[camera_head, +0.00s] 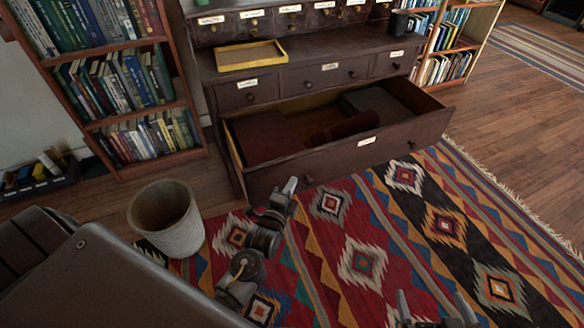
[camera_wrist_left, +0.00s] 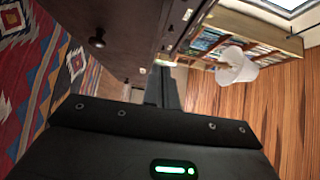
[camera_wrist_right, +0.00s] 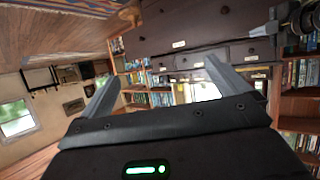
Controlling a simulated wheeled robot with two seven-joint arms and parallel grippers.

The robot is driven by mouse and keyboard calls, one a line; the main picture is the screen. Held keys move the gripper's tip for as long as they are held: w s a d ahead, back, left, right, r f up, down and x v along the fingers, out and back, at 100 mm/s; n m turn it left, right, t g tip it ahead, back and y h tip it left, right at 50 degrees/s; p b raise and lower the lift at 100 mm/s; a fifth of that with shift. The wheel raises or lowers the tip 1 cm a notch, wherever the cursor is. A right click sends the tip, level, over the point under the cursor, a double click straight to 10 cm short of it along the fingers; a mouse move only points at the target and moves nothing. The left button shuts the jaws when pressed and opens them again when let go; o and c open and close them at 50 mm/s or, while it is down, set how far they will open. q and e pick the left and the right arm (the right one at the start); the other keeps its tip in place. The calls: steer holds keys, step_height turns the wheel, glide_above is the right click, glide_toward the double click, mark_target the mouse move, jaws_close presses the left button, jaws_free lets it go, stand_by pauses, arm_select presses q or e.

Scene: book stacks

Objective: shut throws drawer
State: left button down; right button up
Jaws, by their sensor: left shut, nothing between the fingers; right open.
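The wide bottom drawer (camera_head: 345,158) of the dark wooden cabinet stands pulled out, with a label too small to read and two round knobs. Inside lie a flat dark red item (camera_head: 265,137), a rolled dark red item (camera_head: 345,128) and a dark grey item (camera_head: 378,101). My left gripper (camera_head: 291,184) is shut and empty, close in front of the drawer's left knob (camera_head: 310,180); contact cannot be told. In the left wrist view its fingers (camera_wrist_left: 165,88) are together beside the dark drawer front (camera_wrist_left: 120,45). My right gripper (camera_head: 437,306) is open and empty over the rug, away from the drawer.
A yellow-rimmed tray (camera_head: 251,56) and a dark cup (camera_head: 398,22) stand on the cabinet ledge. A wastebasket (camera_head: 166,218) stands left of my left arm. Bookshelves (camera_head: 120,80) flank the cabinet. A patterned rug (camera_head: 400,215) covers the open floor in front.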

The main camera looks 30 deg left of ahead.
mark_target(291, 165)
arm_select(q)
steer(key=shift+w+a+b, duration=0.25)
steer(key=shift+w+a, duration=0.35)
steer(key=shift+w, duration=0.6)
steer(key=shift+w+a+b, duration=0.25)
steer(key=shift+w+a, duration=0.35)
steer(key=shift+w, duration=0.65)
steer(key=shift+w+a+b, duration=0.25)
steer(key=shift+w+a, duration=0.35)
steer(key=shift+w, duration=0.6)
arm_select(e)
steer(key=a+r+n+t+y, duration=0.1)
steer(key=a+r+t+y, duration=0.2)
steer(key=r, duration=0.3)
steer(key=shift+w+a+r+t+y, duration=0.15)
steer(key=shift+w+a+t+y, duration=0.15)
steer(key=shift+a, duration=0.25)
arm_select(q)
steer(key=shift+a, duration=0.1)
